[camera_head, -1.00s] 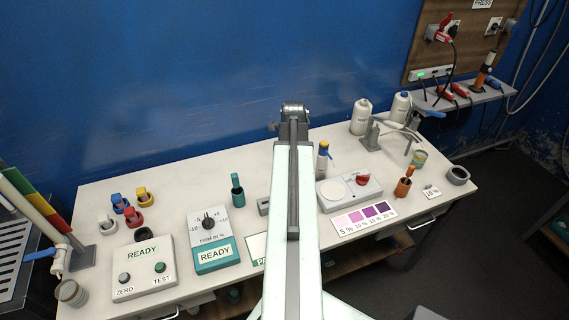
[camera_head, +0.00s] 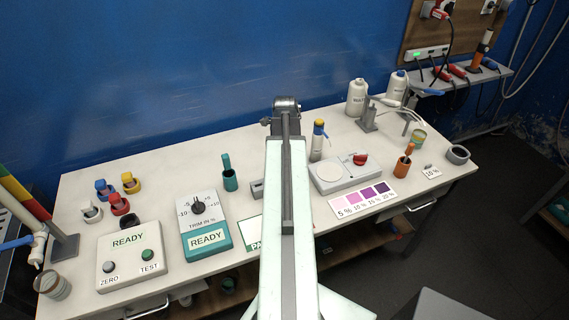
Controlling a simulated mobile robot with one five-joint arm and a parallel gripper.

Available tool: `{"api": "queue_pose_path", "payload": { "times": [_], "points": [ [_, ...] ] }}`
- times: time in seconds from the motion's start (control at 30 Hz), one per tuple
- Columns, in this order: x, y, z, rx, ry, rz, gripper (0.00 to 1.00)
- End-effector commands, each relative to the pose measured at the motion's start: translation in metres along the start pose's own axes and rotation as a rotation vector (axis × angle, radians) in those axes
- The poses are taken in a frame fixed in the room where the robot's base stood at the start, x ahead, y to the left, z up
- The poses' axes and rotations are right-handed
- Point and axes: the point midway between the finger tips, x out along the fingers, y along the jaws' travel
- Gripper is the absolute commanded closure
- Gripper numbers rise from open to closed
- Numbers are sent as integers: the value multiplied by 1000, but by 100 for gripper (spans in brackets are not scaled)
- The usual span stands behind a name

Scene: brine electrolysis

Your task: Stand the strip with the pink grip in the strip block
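I do not see a strip with a pink grip in the head view. A small grey block (camera_head: 257,189) sits mid-bench, partly hidden behind my arm; I cannot tell whether it is the strip block. My arm stretches forward over the bench and covers part of its middle. My gripper does not show; only the arm's links and a dark joint at the far end are visible. Whether it holds anything cannot be told.
The white bench (camera_head: 350,140) holds a READY box (camera_head: 122,270), a trim box (camera_head: 207,240), a teal holder (camera_head: 230,180), a dial unit (camera_head: 345,178), a pink-to-purple chart (camera_head: 352,212), an orange holder (camera_head: 403,165) and white bottles (camera_head: 356,97). Several coloured cups (camera_head: 118,203) stand left.

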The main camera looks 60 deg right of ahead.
Motion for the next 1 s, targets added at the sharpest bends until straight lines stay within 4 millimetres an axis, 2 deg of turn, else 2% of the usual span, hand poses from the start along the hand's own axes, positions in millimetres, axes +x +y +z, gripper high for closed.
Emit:
{"api": "queue_pose_path", "payload": {
  "times": [0.03, 0.1, 0.43, 0.47, 0.5, 0.53, 0.87, 1.0],
  "points": [
    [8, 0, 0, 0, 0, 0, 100],
    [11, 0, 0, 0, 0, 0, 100],
    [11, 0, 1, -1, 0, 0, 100],
    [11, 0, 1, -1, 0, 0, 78],
    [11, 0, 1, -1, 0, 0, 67],
    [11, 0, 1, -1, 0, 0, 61],
    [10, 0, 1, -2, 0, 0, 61],
    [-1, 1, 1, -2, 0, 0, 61]
  ]
}}
